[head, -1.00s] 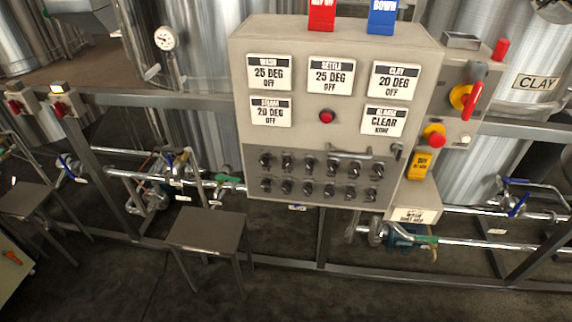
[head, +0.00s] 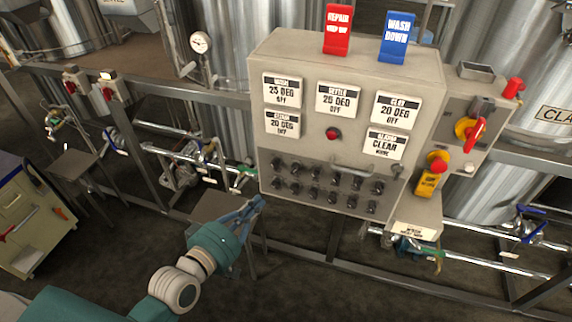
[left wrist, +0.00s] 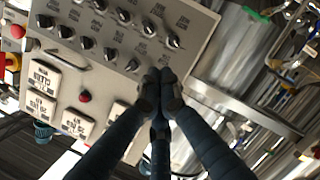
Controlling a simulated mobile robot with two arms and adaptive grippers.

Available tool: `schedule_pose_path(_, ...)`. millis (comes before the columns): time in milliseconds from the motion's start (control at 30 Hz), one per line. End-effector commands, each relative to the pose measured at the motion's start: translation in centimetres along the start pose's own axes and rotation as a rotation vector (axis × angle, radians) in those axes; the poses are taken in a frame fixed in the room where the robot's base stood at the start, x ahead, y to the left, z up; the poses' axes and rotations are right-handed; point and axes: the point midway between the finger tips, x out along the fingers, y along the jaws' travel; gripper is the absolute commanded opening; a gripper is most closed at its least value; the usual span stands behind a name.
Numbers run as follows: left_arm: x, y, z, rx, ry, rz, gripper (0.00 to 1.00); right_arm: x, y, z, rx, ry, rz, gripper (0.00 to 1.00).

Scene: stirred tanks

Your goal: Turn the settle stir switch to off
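The grey control box (head: 300,48) carries two rows of small black switch knobs on a dark plate (head: 322,176). Their labels are too small in the head view to tell which knob is settle stir. The SETTLE display (head: 338,98) reads 25 DEG OFF. My left gripper (head: 260,202) is below and left of the switch rows, apart from them. In the left wrist view its fingers (left wrist: 161,77) meet at the tips with nothing between them, and the knob plate (left wrist: 118,32) appears rotated above them. My right gripper is not in view.
A red REPAIR sign (head: 337,30) and a blue WASH DOWN sign (head: 397,38) top the box. A handle bar (head: 352,170) sits above the knobs. A red-yellow rotary switch (head: 468,131) is at right. A small stool (head: 212,206) and pipes lie below left.

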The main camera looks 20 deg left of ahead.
Motion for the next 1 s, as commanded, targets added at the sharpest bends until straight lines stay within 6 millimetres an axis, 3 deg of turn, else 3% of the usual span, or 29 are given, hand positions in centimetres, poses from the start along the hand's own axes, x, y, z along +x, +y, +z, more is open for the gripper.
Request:
schedule_pose_path(33, -0.4, 2.1, -0.9, -0.019, 0.008, 0.031, 0.00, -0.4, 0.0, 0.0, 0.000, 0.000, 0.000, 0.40)
schedule_pose_path(100, -0.7, 3.6, -1.5, -0.037, 0.015, 0.057, 0.00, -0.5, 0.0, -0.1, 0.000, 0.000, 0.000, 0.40)
schedule_pose_path(200, -0.3, 4.4, -1.9, -0.048, 0.019, 0.071, 0.00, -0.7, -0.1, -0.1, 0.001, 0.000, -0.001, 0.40)
schedule_pose_path(500, 4.6, 4.9, -2.1, -0.046, 0.020, 0.072, 0.00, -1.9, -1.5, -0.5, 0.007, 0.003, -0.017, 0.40)
schedule_pose_path(700, 7.7, 4.9, -2.0, -0.045, 0.019, 0.070, 0.00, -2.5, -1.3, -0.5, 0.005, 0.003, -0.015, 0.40)
schedule_pose_path(1000, 9.2, 4.8, -1.9, -0.043, 0.018, 0.068, 0.00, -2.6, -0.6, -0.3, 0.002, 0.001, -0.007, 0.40)
